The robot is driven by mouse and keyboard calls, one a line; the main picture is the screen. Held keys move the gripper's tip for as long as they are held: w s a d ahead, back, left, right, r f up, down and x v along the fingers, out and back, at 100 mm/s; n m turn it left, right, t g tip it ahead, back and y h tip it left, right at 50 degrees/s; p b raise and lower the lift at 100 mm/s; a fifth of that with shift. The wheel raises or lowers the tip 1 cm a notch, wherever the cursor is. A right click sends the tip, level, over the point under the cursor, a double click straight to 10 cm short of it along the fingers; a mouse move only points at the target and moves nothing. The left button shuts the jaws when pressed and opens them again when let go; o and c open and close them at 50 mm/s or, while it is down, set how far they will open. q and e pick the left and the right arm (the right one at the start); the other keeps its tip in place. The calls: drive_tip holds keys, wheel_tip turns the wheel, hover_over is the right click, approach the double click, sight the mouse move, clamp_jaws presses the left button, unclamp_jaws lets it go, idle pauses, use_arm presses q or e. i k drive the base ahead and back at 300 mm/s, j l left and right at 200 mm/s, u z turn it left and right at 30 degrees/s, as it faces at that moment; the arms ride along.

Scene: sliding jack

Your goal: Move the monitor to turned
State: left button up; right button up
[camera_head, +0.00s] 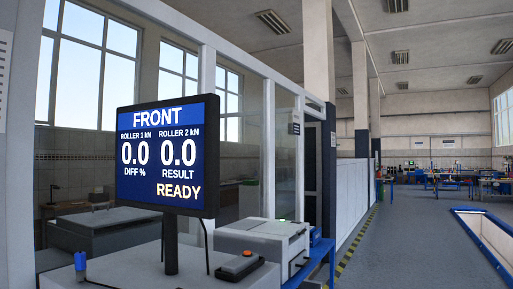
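The monitor (168,155) stands upright on a dark post (171,246) at the left of the head view. Its lit blue screen faces toward me, slightly angled. The screen reads FRONT, ROLLER 1 kN, ROLLER 2 kN, 0.0 and 0.0, DIFF %, RESULT and READY. A dark cable hangs down below its right part. Neither of my grippers shows in this view.
The post rises from a grey cabinet top (135,265). A control box with an orange-red button (240,266) and a white printer-like device (265,240) sit right of it. A glazed partition stands behind.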

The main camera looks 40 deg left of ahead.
sight(168, 151)
drive_tip(key=i, duration=3.45)
drive_tip(key=u, duration=4.1)
